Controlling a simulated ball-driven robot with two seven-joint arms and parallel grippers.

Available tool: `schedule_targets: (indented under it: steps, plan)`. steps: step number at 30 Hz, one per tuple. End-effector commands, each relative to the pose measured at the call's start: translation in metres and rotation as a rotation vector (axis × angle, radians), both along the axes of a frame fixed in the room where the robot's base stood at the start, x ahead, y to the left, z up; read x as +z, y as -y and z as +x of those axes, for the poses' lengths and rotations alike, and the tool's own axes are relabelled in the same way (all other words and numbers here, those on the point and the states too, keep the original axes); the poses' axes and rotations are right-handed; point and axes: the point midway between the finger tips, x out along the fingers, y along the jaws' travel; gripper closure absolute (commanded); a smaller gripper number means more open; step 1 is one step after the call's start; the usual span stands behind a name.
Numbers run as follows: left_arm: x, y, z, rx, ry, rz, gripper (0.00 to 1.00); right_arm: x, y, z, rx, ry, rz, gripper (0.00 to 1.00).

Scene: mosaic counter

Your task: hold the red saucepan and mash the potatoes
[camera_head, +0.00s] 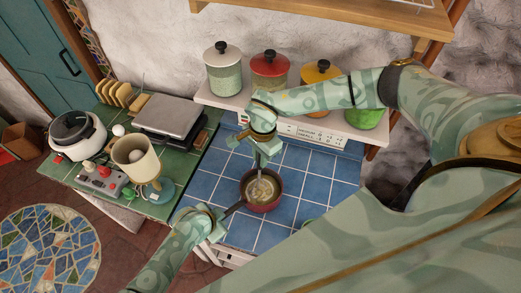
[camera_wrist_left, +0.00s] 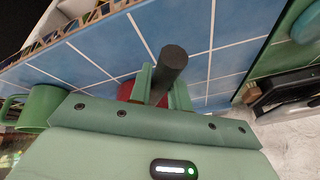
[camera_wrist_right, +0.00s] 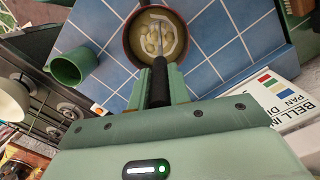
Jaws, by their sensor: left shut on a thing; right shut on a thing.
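The red saucepan (camera_head: 270,207) stands on the blue tiled counter, with pale potatoes (camera_head: 262,190) inside. My left gripper (camera_head: 219,226) is shut on its dark handle (camera_wrist_left: 172,62), at the pan's lower left. A bit of the red pan (camera_wrist_left: 126,90) shows behind the jaws in the left wrist view. My right gripper (camera_head: 267,146) is above the pan, shut on the masher's black handle (camera_wrist_right: 159,88). The masher's shaft points down into the pan, and its pale curved head (camera_wrist_right: 166,22) lies among the potato pieces. Whether it touches the pan's bottom cannot be told.
Lidded canisters (camera_head: 270,70) stand on a white shelf behind the counter. A green mug (camera_wrist_right: 72,65) stands near the pan. On the green tiled counter at left are a cooker (camera_head: 78,135), a beige cup-shaped vessel (camera_head: 135,158) and a grey flat-topped appliance (camera_head: 168,116).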

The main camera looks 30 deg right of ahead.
Motion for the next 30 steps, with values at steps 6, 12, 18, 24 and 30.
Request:
schedule_targets:
  steps: [6, 12, 18, 24, 30]
  plan:
    - [0.001, 0.000, 0.000, 0.000, 0.001, -0.001, 1.00, -0.016, 0.000, 0.000, 0.000, -0.001, 0.000, 1.00]
    - [0.001, 0.000, 0.000, 0.000, 0.001, -0.001, 1.00, -0.014, 0.000, 0.001, 0.000, 0.001, 0.000, 1.00]
    - [0.001, 0.000, 0.000, 0.000, 0.001, -0.001, 1.00, 0.009, 0.000, 0.001, 0.001, 0.003, 0.001, 1.00]
    - [0.001, 0.000, 0.000, 0.000, 0.001, -0.001, 1.00, 0.026, 0.000, 0.000, 0.001, 0.001, 0.001, 1.00]
    - [0.001, 0.000, 0.000, 0.000, 0.001, -0.001, 1.00, 0.028, 0.000, 0.000, 0.000, 0.000, 0.000, 1.00]
